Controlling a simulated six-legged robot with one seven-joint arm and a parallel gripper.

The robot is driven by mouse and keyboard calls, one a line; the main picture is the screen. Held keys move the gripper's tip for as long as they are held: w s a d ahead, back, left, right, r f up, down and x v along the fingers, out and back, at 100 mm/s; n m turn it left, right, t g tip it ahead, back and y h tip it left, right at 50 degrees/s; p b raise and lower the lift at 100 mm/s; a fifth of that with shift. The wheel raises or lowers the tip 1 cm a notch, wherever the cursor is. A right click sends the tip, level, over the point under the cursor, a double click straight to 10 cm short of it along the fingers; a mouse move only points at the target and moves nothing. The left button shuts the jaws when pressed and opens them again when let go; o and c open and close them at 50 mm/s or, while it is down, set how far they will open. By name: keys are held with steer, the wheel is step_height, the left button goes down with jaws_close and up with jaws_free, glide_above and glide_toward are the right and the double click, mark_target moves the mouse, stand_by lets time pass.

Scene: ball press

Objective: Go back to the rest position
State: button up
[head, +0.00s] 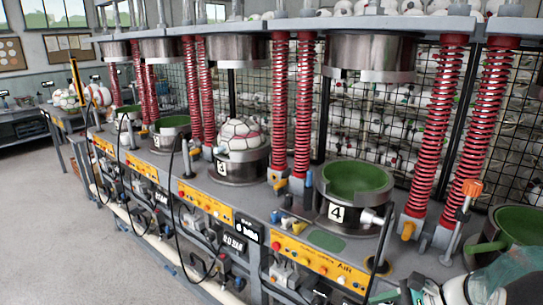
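Part of my arm shows at the bottom right corner, in front of the press bench. What looks like my gripper (408,292) is at the bottom edge, partly cut off by the frame. Its fingers are too unclear to tell whether they are open or shut. It is below and to the right of press station 4 (337,213), which has an empty green-lined cup (357,178). A white and red ball (241,136) sits in the cup of station 3 (238,168).
Red springs (446,115) stand between the stations under metal press heads (370,52). An orange-topped lever (466,196) and another green cup (516,224) are at the right. Balls fill the mesh rack (408,122) behind. Open floor (60,225) lies at left.

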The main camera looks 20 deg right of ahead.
steer(key=s+a+r+n+h, duration=0.1)
steer(key=a+r+n+h, duration=0.2)
steer(key=a+n, duration=0.6)
steer(key=s+a+r+n+h, duration=0.1)
steer(key=a+r+n+h, duration=0.3)
steer(key=a+n, duration=0.5)
step_height(320, 180, up, 2)
steer(key=n, duration=0.2)
steer(key=shift+n, duration=0.4)
